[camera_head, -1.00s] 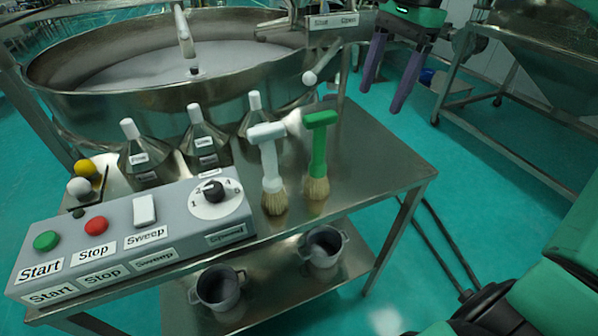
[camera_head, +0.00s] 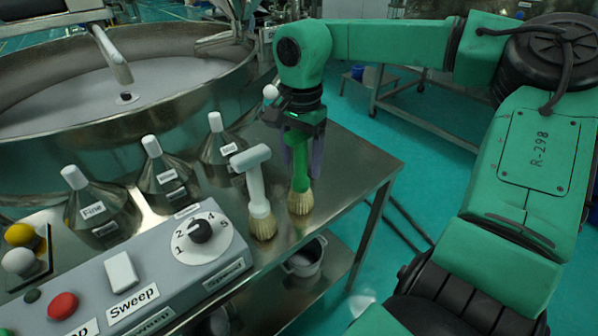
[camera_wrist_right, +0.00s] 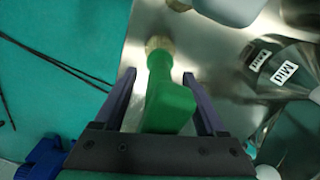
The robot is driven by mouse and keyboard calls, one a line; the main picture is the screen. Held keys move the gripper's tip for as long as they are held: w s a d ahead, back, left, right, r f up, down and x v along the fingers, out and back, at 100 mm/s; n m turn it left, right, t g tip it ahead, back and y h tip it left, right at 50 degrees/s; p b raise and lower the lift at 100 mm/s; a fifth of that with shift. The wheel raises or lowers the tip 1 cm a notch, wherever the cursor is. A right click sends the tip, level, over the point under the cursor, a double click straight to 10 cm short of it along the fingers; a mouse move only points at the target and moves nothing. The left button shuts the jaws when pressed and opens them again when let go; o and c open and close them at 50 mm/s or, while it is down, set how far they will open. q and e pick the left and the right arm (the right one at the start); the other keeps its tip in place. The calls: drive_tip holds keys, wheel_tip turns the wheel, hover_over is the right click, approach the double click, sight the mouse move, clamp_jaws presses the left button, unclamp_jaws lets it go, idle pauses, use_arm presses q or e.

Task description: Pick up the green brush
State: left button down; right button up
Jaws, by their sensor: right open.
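The green brush (camera_head: 299,164) stands upright on its bristles on the metal table (camera_head: 352,170), near its right side. My right gripper (camera_head: 302,162) is above and around the brush in the head view, its purple fingers pointing down. In the right wrist view the open fingers of the gripper (camera_wrist_right: 160,92) lie on either side of the green brush (camera_wrist_right: 163,102), with visible gaps. The brush's bristles show beyond its handle there. My left gripper is not in view.
A white brush (camera_head: 256,190) stands just left of the green one. Labelled metal flasks (camera_head: 163,178) and a grey control panel (camera_head: 165,268) are further left. The large sieve bowl (camera_head: 150,128) is behind. A pot (camera_head: 303,260) sits on the lower shelf.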

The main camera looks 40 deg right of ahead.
drive_tip(key=shift+s+d+f, duration=0.1)
drive_tip(key=shift+d+f, duration=0.15)
drive_tip(key=shift+f, duration=0.15)
drive_tip(key=shift+a, duration=0.2)
drive_tip(key=c, duration=1)
drive_tip(key=shift+d, duration=0.1)
clamp_jaws()
drive_tip(key=shift+r, duration=0.1)
